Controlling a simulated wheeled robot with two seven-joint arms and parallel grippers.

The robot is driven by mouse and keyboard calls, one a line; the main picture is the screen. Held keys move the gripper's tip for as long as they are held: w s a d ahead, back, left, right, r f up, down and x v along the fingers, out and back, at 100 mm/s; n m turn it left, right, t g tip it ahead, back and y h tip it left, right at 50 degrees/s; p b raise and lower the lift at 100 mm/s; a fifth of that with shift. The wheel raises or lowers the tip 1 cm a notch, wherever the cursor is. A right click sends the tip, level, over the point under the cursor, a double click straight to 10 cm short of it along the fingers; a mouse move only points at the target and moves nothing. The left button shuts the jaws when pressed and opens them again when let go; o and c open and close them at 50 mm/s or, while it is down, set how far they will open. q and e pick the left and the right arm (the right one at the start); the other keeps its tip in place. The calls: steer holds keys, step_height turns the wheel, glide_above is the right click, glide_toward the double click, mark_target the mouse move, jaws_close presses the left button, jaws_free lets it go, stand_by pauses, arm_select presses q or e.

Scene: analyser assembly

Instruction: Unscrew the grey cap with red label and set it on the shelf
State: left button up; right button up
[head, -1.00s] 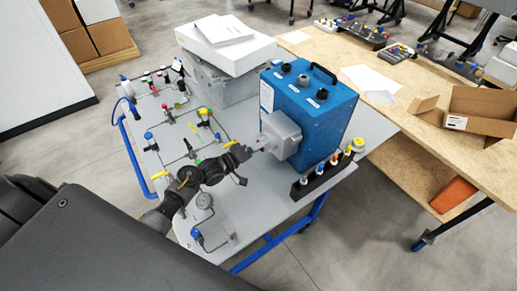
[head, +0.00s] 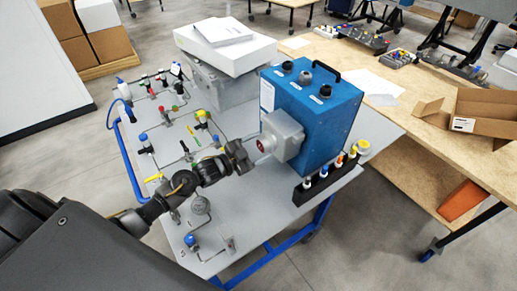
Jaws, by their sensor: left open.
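The grey cap with a red label (head: 266,145) sits on the front of the grey housing (head: 286,132), which sticks out from the blue analyser box (head: 318,115). Its red face points left toward my arm. My left gripper (head: 251,155) is open, just left of the cap and nearly level with it. A small gap seems to show between them; contact is hard to judge. Nothing shows between the fingers. Which surface is meant by the shelf is unclear; the grey cart top (head: 265,210) is bare in front of the box. My right gripper is not in view.
A black rack (head: 310,190) with several coloured-capped bottles stands beside the box. Tubes, valves and a gauge (head: 200,206) crowd the cart's left side. A white carton (head: 225,50) stands behind. A wooden table (head: 420,110) with an open cardboard box (head: 485,115) is at right.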

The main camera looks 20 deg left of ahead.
arm_select(q)
steer(key=shift+c, duration=0.5)
steer(key=c, duration=0.9)
steer(key=n+p, duration=0.4)
steer(key=n, duration=0.1)
steer(key=shift+r, duration=0.2)
steer(key=n+p, duration=0.4)
steer(key=n, duration=0.3)
steer(key=shift+n, duration=0.3)
steer(key=shift+f+n, duration=0.2)
steer(key=shift+n, duration=0.6)
steer(key=shift+f+n, duration=0.1)
steer(key=shift+n, duration=0.9)
steer(key=n, duration=0.7)
steer(key=o, duration=0.6)
steer(key=shift+n, duration=0.3)
steer(key=shift+a, duration=0.1)
steer(key=c, duration=0.5)
